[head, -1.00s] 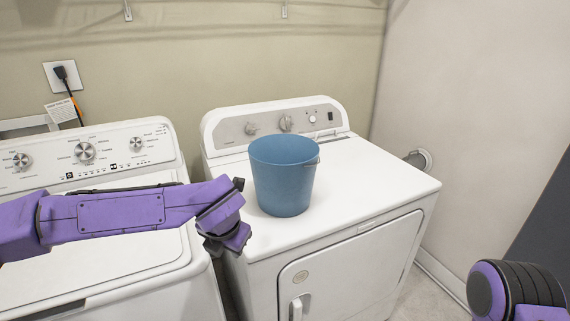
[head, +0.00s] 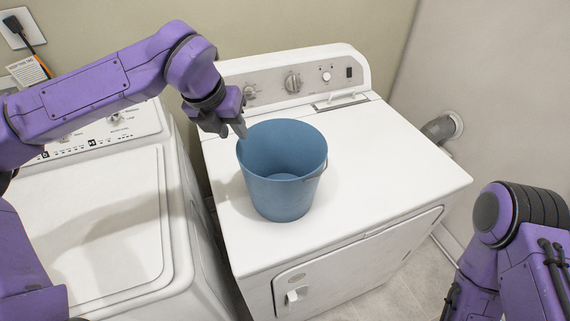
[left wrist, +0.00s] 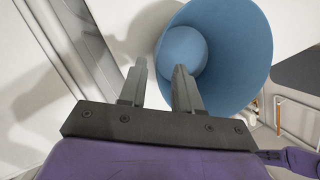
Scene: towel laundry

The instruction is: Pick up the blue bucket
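The blue bucket (head: 283,190) stands upright on the white dryer's top in the head view, with a thin handle at its right side. My left gripper (head: 238,130) points down at the bucket's upper left rim. In the left wrist view my left gripper (left wrist: 160,68) has its two fingers apart with nothing held. There the bucket (left wrist: 238,45) opens toward the camera; its near left rim passes between the fingers' lines, one finger over the opening and one outside. I cannot tell whether they touch the rim. My right gripper is out of view.
The bucket's support is the white dryer (head: 390,170), its top otherwise clear. A white washer (head: 95,220) stands to the left, across a narrow gap. The dryer's control panel (head: 300,80) rises behind the bucket. A wall (head: 480,90) stands to the right.

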